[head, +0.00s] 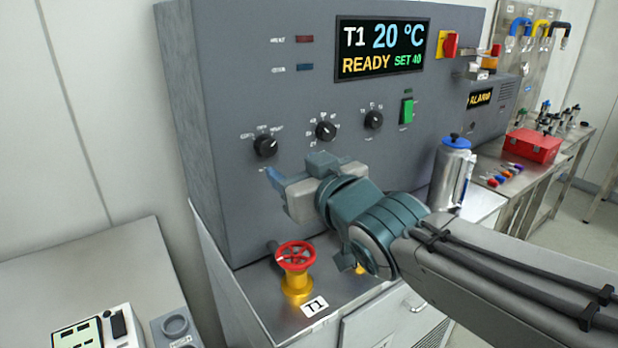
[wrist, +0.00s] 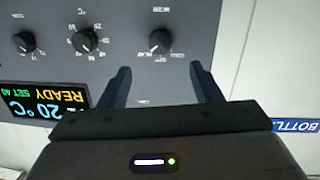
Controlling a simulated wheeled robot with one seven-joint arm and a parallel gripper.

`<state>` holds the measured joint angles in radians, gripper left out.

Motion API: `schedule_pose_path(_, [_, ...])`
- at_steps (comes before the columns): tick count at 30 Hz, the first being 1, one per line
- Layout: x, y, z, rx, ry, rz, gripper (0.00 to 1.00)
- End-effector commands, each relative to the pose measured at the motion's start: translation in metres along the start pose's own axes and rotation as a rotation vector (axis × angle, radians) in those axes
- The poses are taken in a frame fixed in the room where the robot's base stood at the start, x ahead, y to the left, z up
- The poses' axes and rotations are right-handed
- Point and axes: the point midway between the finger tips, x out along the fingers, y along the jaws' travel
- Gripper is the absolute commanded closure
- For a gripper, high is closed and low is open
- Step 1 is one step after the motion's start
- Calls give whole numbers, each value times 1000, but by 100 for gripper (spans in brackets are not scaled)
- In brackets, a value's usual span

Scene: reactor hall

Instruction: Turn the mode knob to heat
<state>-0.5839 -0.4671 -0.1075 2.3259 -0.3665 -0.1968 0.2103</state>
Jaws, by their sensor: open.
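The mode knob (head: 265,145) is the black knob at the left of a row of three on the grey panel, with small lettering above it. I cannot read its setting surely. In the wrist view, which is upside down, the knob (wrist: 160,41) sits just beyond the fingertips, between their lines. My gripper (head: 272,178) is open and empty, below the knob in the head view. Its two dark fingers (wrist: 160,68) are spread wider than the knob and seem apart from it. The display (head: 382,48) reads T1 20 °C, READY, SET 40.
Two more knobs (head: 326,130) (head: 374,119) and a green switch (head: 407,111) are to the right. A red valve wheel (head: 296,256) stands on the ledge below my gripper. A silver bottle (head: 452,172) stands behind my arm. A red box (head: 533,146) is on the side bench.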

Motion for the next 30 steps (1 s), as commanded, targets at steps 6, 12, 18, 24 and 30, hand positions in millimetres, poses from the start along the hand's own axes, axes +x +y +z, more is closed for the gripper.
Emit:
schedule_pose_path(6, [-25,0,0,0,1,0,42])
schedule_pose_path(12, [-34,0,0,0,0,0,42])
schedule_pose_path(18, [-34,0,1,0,-1,0,42])
schedule_pose_path(24, [-35,1,-4,0,-1,1,42])
schedule_pose_path(30, [-38,4,-42,0,-1,1,42])
